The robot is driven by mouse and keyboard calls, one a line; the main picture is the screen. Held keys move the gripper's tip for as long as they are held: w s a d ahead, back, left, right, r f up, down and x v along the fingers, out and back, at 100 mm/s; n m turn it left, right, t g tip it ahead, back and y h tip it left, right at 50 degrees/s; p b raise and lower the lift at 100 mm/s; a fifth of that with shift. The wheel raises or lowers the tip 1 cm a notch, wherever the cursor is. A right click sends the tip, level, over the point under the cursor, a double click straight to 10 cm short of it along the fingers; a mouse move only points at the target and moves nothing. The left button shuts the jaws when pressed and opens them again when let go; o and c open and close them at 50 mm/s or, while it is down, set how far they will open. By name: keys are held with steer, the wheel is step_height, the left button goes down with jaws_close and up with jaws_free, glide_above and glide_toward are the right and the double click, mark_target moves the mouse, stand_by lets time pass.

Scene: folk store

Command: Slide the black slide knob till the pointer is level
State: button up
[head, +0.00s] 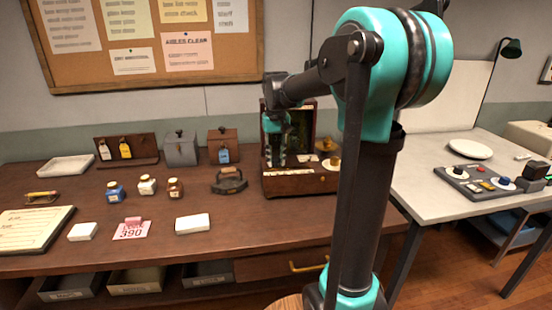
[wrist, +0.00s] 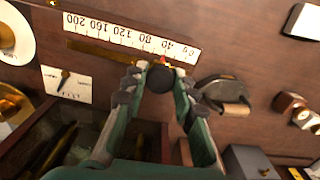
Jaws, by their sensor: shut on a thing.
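My gripper (wrist: 160,85) is closed around the black slide knob (wrist: 158,79), one finger on each side. The knob sits near the low-number end of a white number strip (wrist: 130,38), beside a small red mark (wrist: 164,60). A brass-coloured slot or bar (wrist: 100,53) runs along the strip away from the knob. The dark pointer (wrist: 64,80) lies on a small white card (wrist: 78,90) and slants down-left in the wrist view. In the head view, my gripper (head: 275,146) is over the open wooden box (head: 296,183); the knob is hidden there.
A brass pan (wrist: 12,105) and a white dish (wrist: 14,30) lie at the wrist view's left edge. Bottles (head: 146,185) and a white block (head: 192,223) are farther left on the table.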

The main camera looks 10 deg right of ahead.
steer(key=shift+d, duration=0.15)
steer(key=shift+s+d, duration=0.1)
steer(key=shift+d, duration=1.15)
steer(key=o, duration=0.9)
steer(key=shift+r, duration=0.1)
step_height(320, 180, up, 7)
stand_by(0.4)
